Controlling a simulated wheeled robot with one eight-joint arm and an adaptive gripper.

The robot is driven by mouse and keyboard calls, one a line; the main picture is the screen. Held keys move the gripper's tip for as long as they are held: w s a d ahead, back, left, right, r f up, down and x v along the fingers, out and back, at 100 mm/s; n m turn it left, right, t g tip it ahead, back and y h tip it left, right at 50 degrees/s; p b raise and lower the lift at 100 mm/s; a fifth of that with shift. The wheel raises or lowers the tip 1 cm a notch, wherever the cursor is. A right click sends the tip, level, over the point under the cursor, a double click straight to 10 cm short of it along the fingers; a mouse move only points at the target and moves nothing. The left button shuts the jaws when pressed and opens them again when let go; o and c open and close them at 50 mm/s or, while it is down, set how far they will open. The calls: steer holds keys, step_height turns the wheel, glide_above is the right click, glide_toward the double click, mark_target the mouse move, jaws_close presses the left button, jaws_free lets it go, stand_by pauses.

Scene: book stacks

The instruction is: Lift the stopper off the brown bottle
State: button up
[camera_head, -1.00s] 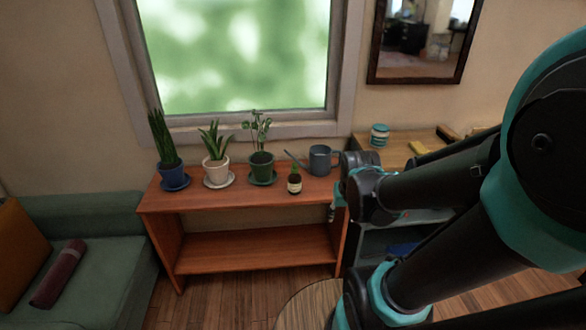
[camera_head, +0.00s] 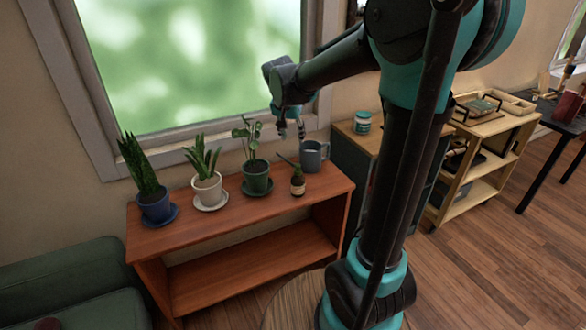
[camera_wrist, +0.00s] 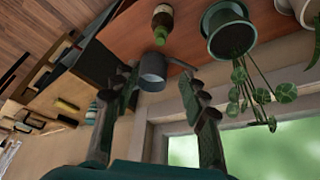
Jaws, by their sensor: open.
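A grey-blue watering can (camera_head: 314,156) stands close behind and right of the bottle, its spout reaching near the bottle's top. A green potted plant (camera_head: 256,180) stands to the left. The shelf top (camera_head: 240,218) is clear in front. The window (camera_head: 185,60) is behind.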

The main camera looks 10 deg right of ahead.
glide_above(298, 165)
steer(key=s+a, duration=0.1)
step_height(298, 165, down, 11)
steer(key=shift+s+x, duration=0.15)
steer(key=shift+x, duration=1.2)
steer(key=shift+s+x, duration=0.15)
steer(key=shift+x, duration=1.15)
steer(key=shift+f, duration=0.15)
steer(key=c, duration=0.9)
